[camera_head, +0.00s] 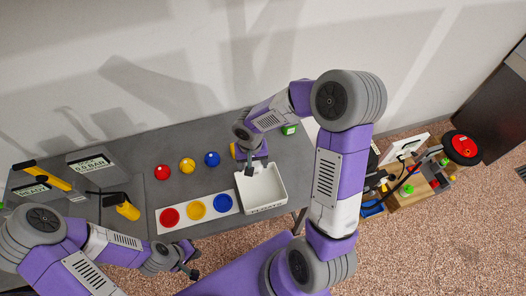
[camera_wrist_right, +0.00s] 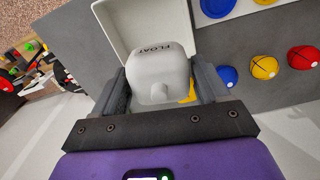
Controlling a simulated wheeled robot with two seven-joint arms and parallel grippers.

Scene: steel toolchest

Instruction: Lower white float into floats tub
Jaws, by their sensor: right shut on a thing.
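The white float (camera_wrist_right: 158,62), marked FLOAT, sits between the two fingers of my right gripper (camera_wrist_right: 165,85), which is shut on it. The white floats tub (camera_wrist_right: 118,24) shows behind the float in the right wrist view. In the head view the open-topped tub (camera_head: 266,188) stands at the table's right end. My right gripper (camera_head: 248,168) is at its back left corner; the float is hard to make out there. I cannot tell the float's height over the tub. My left gripper (camera_head: 190,262) looks open and empty by the table's front edge.
Red (camera_head: 163,172), yellow (camera_head: 187,165) and blue (camera_head: 212,159) balls lie left of the tub. A white board (camera_head: 183,212) with red, yellow and blue discs lies in front of them. Yellow-and-black tools (camera_head: 45,176) lie at the far left.

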